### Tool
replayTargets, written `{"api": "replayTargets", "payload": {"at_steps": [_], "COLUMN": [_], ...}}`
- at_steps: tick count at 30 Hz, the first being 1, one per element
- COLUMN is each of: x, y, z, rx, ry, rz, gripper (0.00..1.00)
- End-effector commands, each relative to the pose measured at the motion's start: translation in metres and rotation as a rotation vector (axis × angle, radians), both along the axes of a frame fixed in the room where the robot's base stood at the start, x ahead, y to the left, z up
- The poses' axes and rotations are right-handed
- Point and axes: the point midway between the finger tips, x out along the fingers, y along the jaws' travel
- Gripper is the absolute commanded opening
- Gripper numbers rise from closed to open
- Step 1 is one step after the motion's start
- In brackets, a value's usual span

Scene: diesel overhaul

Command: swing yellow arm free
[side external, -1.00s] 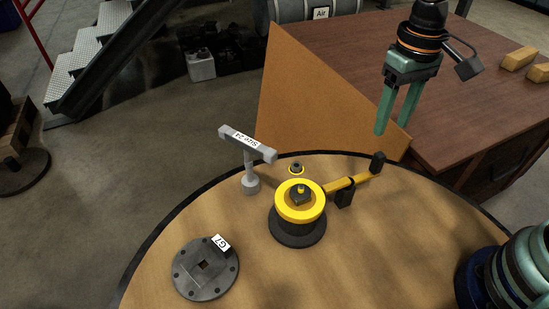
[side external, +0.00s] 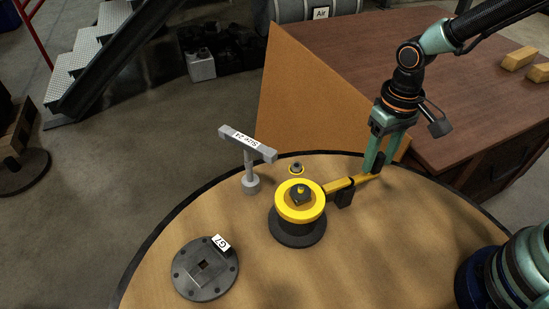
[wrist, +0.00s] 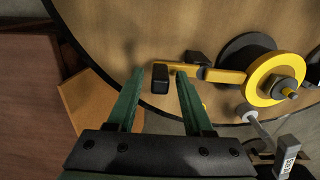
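The yellow arm (side external: 341,185) sticks out to the right from the yellow ring (side external: 284,210) on a black round base (side external: 296,236). A black block (side external: 344,198) sits at the arm's middle and an upright black handle (side external: 378,160) at its outer end. My gripper (side external: 372,172) points down at this end. In the wrist view, the yellow arm (wrist: 218,76) runs to the right from the black handle (wrist: 160,76), which lies between my gripper's (wrist: 160,78) two fingertips. The fingers are apart, with gaps on both sides of the handle.
A grey T-handled tool (side external: 248,157) labelled "Size 24" stands left of the ring. A dark round plate (side external: 204,270) labelled G7 lies at the front left. A small nut-like part (side external: 296,170) is behind the ring. An orange-brown panel (side external: 315,105) rises behind the table.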

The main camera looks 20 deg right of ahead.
Motion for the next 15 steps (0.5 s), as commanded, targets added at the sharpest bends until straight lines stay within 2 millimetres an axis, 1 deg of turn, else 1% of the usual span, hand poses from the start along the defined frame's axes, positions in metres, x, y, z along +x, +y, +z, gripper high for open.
{"api": "replayTargets", "payload": {"at_steps": [1, 2, 3, 4, 15], "x": [0.0000, 0.0000, 0.0000, 0.0000, 0.0000], "y": [0.0000, 0.0000, 0.0000, 0.0000, 0.0000], "z": [0.0002, 0.0002, 0.0002, 0.0002, 0.0006], "rx": [0.000, 0.000, 0.000, 0.000, 0.000], "ry": [0.000, 0.000, 0.000, 0.000, 0.000], "rz": [0.000, 0.000, 0.000, 0.000, 0.000], "gripper": [0.28, 0.17, 0.01, 0.00, 0.00]}}
